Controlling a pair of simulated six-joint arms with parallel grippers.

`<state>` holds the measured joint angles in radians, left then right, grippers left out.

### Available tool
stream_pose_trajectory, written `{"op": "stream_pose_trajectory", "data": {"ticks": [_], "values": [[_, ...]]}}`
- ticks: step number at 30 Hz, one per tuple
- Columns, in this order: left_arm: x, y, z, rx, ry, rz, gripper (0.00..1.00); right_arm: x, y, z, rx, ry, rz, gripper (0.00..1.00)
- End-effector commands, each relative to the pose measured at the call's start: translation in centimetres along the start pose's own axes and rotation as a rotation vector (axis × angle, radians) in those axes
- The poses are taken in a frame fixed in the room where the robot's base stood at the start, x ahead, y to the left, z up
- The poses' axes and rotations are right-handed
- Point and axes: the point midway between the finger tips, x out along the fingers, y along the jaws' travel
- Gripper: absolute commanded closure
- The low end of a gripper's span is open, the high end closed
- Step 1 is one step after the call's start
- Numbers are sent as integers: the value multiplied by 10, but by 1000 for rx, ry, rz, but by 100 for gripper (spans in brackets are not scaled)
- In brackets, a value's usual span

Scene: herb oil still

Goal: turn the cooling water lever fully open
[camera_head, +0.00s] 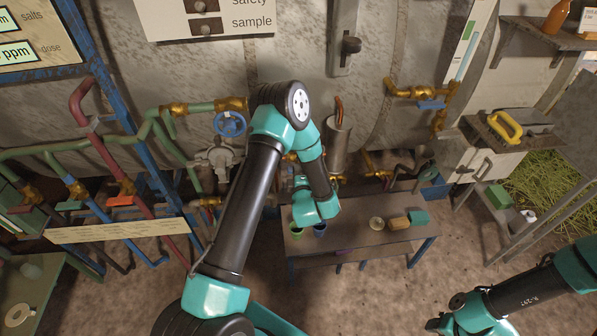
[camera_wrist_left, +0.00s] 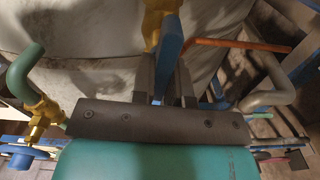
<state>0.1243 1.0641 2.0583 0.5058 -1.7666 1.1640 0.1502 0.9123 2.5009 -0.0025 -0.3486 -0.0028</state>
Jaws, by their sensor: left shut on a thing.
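The blue lever (camera_wrist_left: 169,52) of a brass valve (camera_wrist_left: 155,18) stands upright between the fingers in the left wrist view. My left gripper (camera_wrist_left: 166,68) is shut on this lever, with one dark finger on each side. In the head view my left arm reaches over the low bench, and its forearm and wrist (camera_head: 316,204) hide the fingers and most of the held lever. Of my right arm (camera_head: 520,292), only links and a joint show at the bottom right. The right fingers are out of view.
A blue handwheel (camera_head: 230,124) and brass fittings are left of my arm. The low bench (camera_head: 345,245) holds small pots and blocks. An orange-brown rod (camera_wrist_left: 235,44) and a grey bent pipe (camera_wrist_left: 272,85) lie right of the fingers. Pipes crowd the far left.

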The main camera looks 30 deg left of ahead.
Motion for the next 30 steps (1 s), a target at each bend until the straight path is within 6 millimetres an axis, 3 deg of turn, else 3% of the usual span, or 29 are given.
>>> {"op": "stream_pose_trajectory", "data": {"ticks": [9,24,25,30], "values": [[-1,-2,0,-140,-1,-2,100,0,0,0,0,0,0,60],[-1,-2,0,-162,-1,-3,100,0,0,0,0,0,0,60],[-1,-2,0,-162,-1,-3,81,0,0,0,0,0,0,60],[0,-2,0,-161,-1,-2,65,0,0,0,0,0,0,60]]}}
